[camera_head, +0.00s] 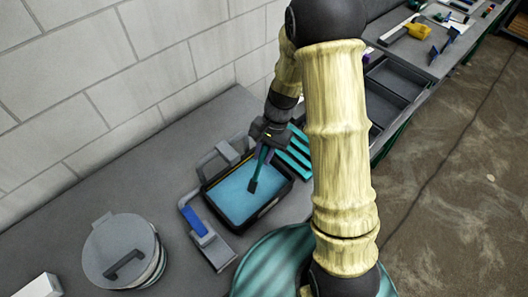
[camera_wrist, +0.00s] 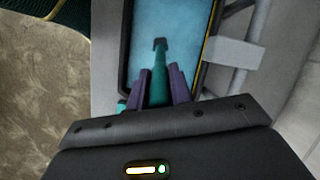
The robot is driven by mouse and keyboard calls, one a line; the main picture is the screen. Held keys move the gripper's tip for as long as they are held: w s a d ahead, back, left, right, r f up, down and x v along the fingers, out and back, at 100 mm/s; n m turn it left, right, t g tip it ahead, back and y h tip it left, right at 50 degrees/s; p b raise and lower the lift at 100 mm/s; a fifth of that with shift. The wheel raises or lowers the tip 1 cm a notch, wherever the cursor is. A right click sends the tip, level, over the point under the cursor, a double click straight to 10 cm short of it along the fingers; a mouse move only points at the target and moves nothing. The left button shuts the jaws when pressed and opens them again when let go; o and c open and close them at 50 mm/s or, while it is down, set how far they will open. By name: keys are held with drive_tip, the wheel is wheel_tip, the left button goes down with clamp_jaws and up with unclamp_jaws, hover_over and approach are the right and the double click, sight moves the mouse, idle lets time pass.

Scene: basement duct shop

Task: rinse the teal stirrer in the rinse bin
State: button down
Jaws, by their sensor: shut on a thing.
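My gripper (camera_head: 265,150) is shut on the teal stirrer (camera_head: 258,168), which points down over the rinse bin (camera_head: 284,197). The bin is a dark tray with light blue liquid. In the wrist view, the purple fingers of my gripper (camera_wrist: 160,88) close on both sides of the teal stirrer (camera_wrist: 158,72). Its dark tip lies over the blue liquid of the rinse bin (camera_wrist: 126,50). I cannot tell for sure whether the tip touches the liquid. My arm hides part of the area right of the bin.
A grey tool with a blue handle (camera_head: 194,221) lies left of the bin. A lidded round tub (camera_head: 121,250) stands further left. A teal slatted rack (camera_head: 297,155) is right of the bin. Grey trays (camera_head: 395,80) and hand tools, including a yellow-handled brush (camera_head: 417,31), lie further along the bench.

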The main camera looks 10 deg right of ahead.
sight(264, 150)
drive_tip(key=x, duration=0.1)
drive_tip(key=b+x, duration=0.1)
drive_tip(key=shift+d+f+b, duration=0.2)
drive_tip(key=shift+f+b, duration=0.1)
drive_tip(key=shift+f, duration=0.1)
drive_tip(key=shift+w+d+f, duration=0.1)
drive_tip(key=shift+w+f, duration=0.05)
drive_tip(key=shift+f+b, duration=0.45)
drive_tip(key=shift+f, duration=0.1)
idle(2.0)
drive_tip(key=shift+r+p, duration=3)
drive_tip(key=shift+r, duration=0.55)
